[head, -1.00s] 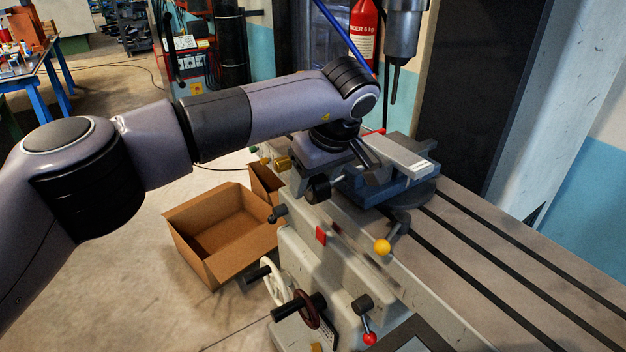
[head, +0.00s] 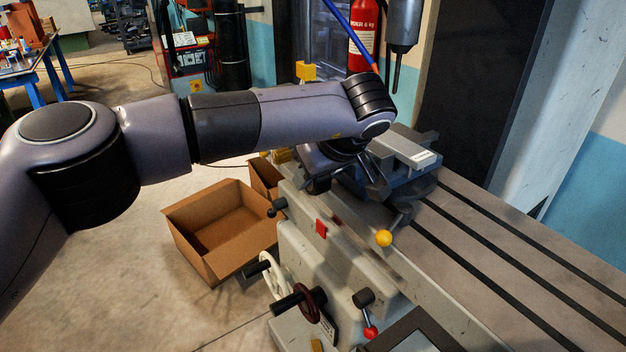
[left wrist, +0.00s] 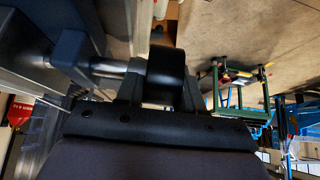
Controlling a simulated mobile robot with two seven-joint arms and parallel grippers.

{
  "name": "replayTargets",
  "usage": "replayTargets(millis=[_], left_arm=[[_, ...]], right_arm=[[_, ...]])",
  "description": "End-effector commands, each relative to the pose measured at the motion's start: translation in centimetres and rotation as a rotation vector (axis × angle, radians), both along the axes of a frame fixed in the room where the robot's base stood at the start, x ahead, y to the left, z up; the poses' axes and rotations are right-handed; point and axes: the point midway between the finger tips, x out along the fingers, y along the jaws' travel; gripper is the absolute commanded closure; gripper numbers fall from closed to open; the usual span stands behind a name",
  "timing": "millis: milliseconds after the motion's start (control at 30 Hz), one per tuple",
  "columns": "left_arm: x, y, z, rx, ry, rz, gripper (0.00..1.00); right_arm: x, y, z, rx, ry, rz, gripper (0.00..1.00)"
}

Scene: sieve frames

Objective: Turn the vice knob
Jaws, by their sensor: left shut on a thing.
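The vice (head: 405,150) is a blue-grey block with a pale top jaw, sitting on the machine table (head: 470,235). Its black round knob (left wrist: 165,74) fills the middle of the left wrist view, with a metal shaft running left to the blue vice body (left wrist: 75,50). My left gripper (left wrist: 160,90) is shut on this knob, with a grey finger on either side of it. In the head view a dark knob (head: 318,185) shows low beside the gripper; my wrist hides much of the vice's near end. My right gripper is in neither view.
A red-tipped lever (head: 370,332) and handwheels (head: 307,303) stick out from the machine's front. An open cardboard box (head: 215,235) is on the floor left of it. A spindle (head: 403,25) hangs behind the vice.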

Motion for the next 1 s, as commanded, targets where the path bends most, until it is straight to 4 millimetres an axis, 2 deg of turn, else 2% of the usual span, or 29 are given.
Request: replayTargets(millis=[33,133,333,667,700,733,1000], left_arm=[[-0.05,-0.11,-0.43,0.038,-0.056,-0.006,0.94],[-0.1,-0.12,-0.3,0.096,-0.143,-0.005,0.94],[-0.16,-0.16,0.06,0.154,-0.234,-0.002,0.94],[-0.14,-0.13,0.23,0.159,-0.243,0.0,0.94],[-0.14,-0.13,0.23,0.158,-0.242,0.0,0.54],[-0.14,-0.13,0.23,0.158,-0.242,0.0,0.44],[-0.16,-0.13,0.21,0.158,-0.241,-0.001,0.43]], right_arm=[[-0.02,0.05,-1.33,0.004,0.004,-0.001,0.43],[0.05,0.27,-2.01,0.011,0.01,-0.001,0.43],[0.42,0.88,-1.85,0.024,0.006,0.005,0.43],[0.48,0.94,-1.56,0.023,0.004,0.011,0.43],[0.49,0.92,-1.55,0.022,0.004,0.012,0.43],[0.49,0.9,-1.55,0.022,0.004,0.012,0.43],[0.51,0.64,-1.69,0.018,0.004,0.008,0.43]])
